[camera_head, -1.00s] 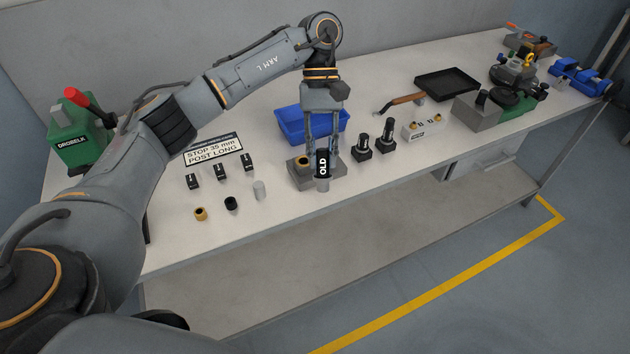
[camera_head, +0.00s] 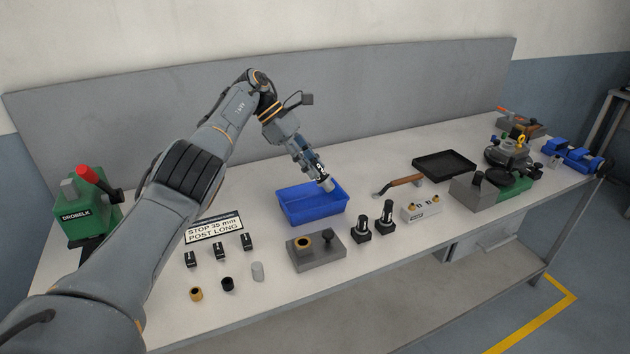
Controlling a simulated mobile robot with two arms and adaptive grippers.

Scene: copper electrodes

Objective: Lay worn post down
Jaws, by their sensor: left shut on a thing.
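My left gripper (camera_head: 312,165) is shut on the worn post (camera_head: 327,185), a short cylinder with a dark band and a pale grey end. The gripper tilts down to the right, and the post is tilted with its pale end lowest. The post shows over the right part of the blue bin (camera_head: 314,213); I cannot tell whether it touches the bin. The "OLD" label is turned mostly out of sight. The grey block (camera_head: 318,258) in front of the bin has a brass-rimmed hole and a dark knob on top. My right gripper is not in view.
Two black posts (camera_head: 386,218) stand right of the bin. A black tray (camera_head: 444,165) lies further right. A green machine (camera_head: 85,207) stands at left.

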